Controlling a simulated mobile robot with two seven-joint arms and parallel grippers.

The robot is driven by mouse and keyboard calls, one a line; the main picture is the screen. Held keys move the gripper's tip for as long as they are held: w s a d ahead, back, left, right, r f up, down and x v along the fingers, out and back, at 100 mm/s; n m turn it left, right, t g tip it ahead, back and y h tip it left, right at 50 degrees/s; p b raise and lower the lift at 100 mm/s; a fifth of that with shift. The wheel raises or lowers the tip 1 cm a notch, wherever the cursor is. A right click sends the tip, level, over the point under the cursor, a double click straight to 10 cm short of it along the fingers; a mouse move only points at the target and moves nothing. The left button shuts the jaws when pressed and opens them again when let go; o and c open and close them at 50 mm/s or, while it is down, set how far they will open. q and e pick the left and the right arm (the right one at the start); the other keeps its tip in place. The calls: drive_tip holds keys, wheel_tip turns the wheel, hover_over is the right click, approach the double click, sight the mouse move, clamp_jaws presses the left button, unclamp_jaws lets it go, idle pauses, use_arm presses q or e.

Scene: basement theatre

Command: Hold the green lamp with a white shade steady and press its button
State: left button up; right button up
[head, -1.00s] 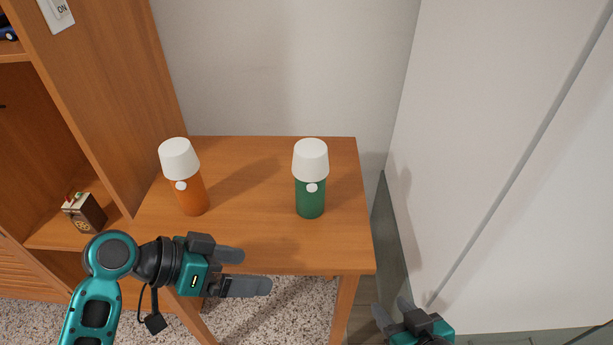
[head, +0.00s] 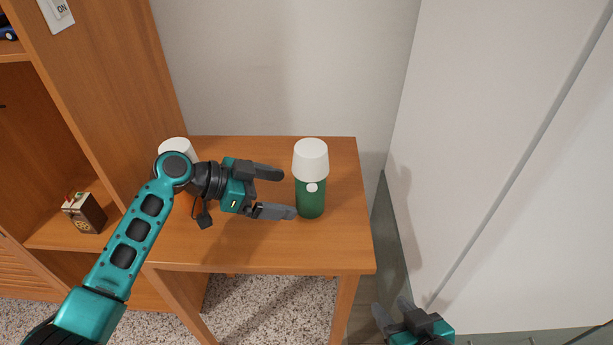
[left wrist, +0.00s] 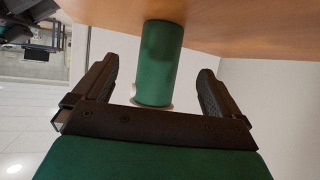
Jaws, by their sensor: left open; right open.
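The green lamp with a white shade (head: 311,164) stands upright on the wooden table, its round white button (head: 312,188) on the front of its green body. My left gripper (head: 289,193) is open and empty just left of the lamp, fingers pointing toward it. In the left wrist view the lamp's green body (left wrist: 158,62) shows between the two open fingers, with a gap on each side. Its shade is mostly hidden there. My right gripper (head: 391,308) is open and empty, low at the right of the table's front corner, away from the lamp.
The table (head: 260,250) is clear in front of the lamp. An orange lamp, only its white shade (head: 177,147) clearly showing, stands behind my left arm. A wooden shelf unit (head: 115,90) borders the left, a wall stands behind, and a white panel (head: 480,150) is at right.

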sight(305, 197)
use_arm(q)
drive_tip(key=shift+x, duration=3.4)
drive_tip(key=c, duration=1.4)
use_arm(e)
clamp_jaws()
drive_tip(key=shift+a, duration=0.1)
